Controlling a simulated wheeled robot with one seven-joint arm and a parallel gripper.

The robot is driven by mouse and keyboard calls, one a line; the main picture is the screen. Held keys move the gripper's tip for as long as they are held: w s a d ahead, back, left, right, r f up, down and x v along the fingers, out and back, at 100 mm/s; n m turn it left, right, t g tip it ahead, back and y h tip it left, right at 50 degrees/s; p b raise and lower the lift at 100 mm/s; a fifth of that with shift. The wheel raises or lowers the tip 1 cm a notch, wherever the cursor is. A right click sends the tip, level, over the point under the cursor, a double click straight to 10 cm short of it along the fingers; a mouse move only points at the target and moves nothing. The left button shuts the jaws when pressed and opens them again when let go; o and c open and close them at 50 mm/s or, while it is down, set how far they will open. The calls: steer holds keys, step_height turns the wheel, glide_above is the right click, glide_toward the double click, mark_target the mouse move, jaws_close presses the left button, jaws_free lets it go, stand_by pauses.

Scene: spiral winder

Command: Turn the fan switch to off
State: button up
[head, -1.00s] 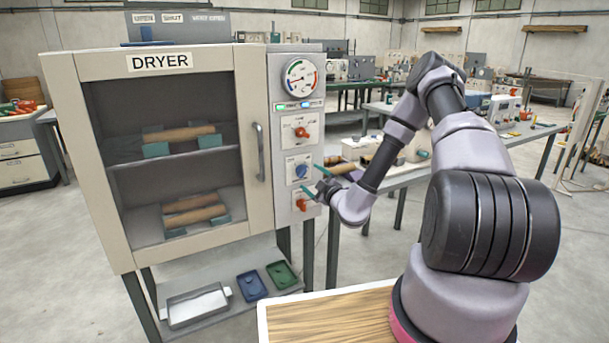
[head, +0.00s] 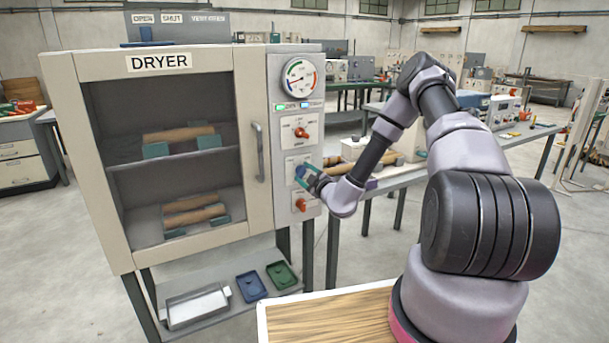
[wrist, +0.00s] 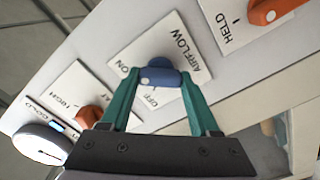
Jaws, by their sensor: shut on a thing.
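The fan switch is a blue knob (wrist: 160,77) on a white plate marked AIRFLOW, ON and OFF, on the dryer's control panel. It also shows in the head view (head: 300,171), between the two red-orange knobs. My gripper (wrist: 160,82) has its two teal fingers shut on the knob, one on each side. In the head view my gripper (head: 308,174) reaches the panel from the right. The fingers partly hide the plate, and I cannot tell for sure which mark the knob points to.
The upper red-orange knob (head: 301,132) and the lower one, by a HELD mark (wrist: 270,12), sit close to my gripper. The dryer door handle (head: 259,152) is left of the panel. A workbench (head: 400,176) stands to the right.

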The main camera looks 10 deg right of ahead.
steer(key=shift+n, duration=0.3)
steer(key=n, duration=1.1)
steer(key=shift+f+n, duration=0.1)
steer(key=shift+n, duration=2)
steer(key=o, duration=1.4)
steer(key=shift+c, duration=0.2)
